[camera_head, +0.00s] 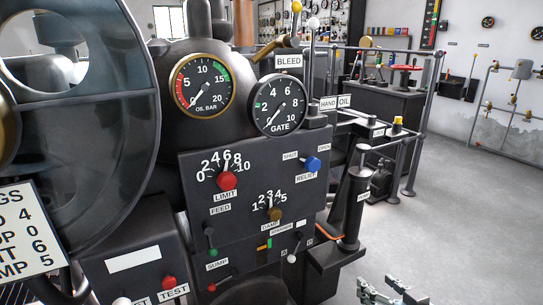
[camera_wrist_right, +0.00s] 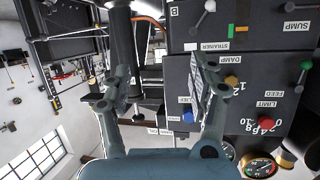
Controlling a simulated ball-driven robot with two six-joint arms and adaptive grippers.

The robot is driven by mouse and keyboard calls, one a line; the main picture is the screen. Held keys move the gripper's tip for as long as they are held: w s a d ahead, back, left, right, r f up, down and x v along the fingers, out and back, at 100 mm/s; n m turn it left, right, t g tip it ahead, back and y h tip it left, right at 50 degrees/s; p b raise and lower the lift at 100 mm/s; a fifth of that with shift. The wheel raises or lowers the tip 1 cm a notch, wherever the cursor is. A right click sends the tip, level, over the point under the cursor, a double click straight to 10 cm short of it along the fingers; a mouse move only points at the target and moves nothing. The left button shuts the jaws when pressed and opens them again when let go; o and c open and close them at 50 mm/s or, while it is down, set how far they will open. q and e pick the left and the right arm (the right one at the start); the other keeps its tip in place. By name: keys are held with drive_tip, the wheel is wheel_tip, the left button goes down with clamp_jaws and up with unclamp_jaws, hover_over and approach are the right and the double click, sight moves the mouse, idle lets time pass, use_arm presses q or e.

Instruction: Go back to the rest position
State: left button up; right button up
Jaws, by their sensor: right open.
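My right gripper (camera_head: 380,284) shows at the bottom edge of the head view, right of the machine's black panel (camera_head: 225,255). Its two fingers are apart with nothing between them. In the right wrist view the fingers (camera_wrist_right: 163,88) are also spread and empty, in front of the panel, which appears upside down there. I see no contact between fingers and machine. My left gripper is not in the head view.
The panel carries a red LIMIT knob (camera_head: 227,180), a brown DAMP knob (camera_head: 275,214) and a blue RELIEF knob (camera_head: 313,164). A black hand-pump column (camera_head: 357,200) stands to its right. Grey floor (camera_head: 460,220) on the right is open. A railing (camera_head: 425,110) stands behind.

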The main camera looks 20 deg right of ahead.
drive_tip(key=s+a+f+g, duration=0.2)
drive_tip(key=s+f+g, duration=0.2)
drive_tip(key=s+f, duration=0.55)
drive_tip(key=s+a+f+g, duration=0.2)
drive_tip(key=s+f+g, duration=0.1)
drive_tip(key=s+f, duration=0.7)
drive_tip(key=s+a+f+g, duration=0.1)
drive_tip(key=s+f+g, duration=0.2)
drive_tip(key=s, duration=0.7)
drive_tip(key=s+a+f+n+g, duration=0.1)
drive_tip(key=s+f+g, duration=0.2)
drive_tip(key=s, duration=0.7)
wheel_tip(320, 180, down, 2)
drive_tip(key=shift+s+f+g, duration=0.15)
drive_tip(key=shift+g, duration=0.15)
